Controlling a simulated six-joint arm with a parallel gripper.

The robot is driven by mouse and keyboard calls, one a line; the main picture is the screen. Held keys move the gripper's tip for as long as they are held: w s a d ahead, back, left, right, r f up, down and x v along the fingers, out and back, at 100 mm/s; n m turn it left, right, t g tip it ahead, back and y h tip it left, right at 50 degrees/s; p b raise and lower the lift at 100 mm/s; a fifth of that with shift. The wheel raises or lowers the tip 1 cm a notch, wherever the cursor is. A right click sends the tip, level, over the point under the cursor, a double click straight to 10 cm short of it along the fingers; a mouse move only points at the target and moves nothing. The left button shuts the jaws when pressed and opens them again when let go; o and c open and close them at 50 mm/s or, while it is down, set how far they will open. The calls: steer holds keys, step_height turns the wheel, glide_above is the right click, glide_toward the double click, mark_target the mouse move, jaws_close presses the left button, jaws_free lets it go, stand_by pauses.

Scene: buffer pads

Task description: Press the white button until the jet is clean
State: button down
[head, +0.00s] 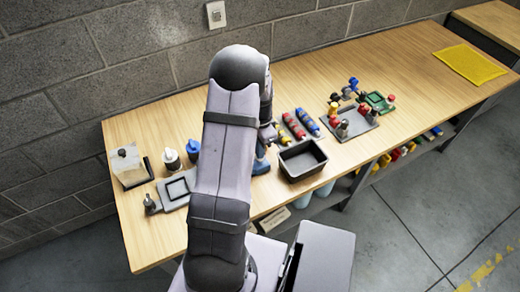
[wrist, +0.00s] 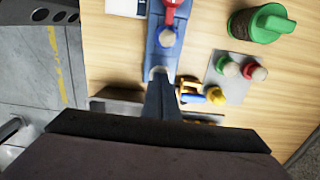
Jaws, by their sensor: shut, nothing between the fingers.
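A blue body (wrist: 160,55) with a red part (wrist: 172,12) at its top is in the wrist view. A pale round knob (wrist: 167,38) sits on it; I cannot tell whether this is the white button. My gripper (wrist: 160,82) is shut and empty, its dark tip at the near end of the blue body beside another small pale spot. I cannot tell whether it touches. In the head view a blue thing (head: 261,166) shows beside my arm, which hides the gripper there. No jet can be made out.
A black open tray (head: 303,160) stands right of my arm, with red and blue cylinders (head: 300,122) behind it. A grey tray of parts (head: 353,124) and a green board (head: 378,101) lie further right. Bottles (head: 171,159) stand left. The table's right part is mostly clear.

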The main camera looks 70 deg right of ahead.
steer(key=shift+a+f+b, duration=0.1)
steer(key=shift+f+b, duration=0.4)
steer(key=shift+f, duration=0.45)
step_height(320, 180, up, 4)
steer(key=p, duration=0.3)
steer(key=shift+r+p, duration=0.25)
steer(key=shift+p, duration=0.05)
steer(key=shift+r+b, duration=0.3)
steer(key=shift+r, duration=0.05)
step_height(320, 180, up, 9)
steer(key=b, duration=0.2)
steer(key=shift+r+b, duration=0.15)
steer(key=shift+b, duration=0.15)
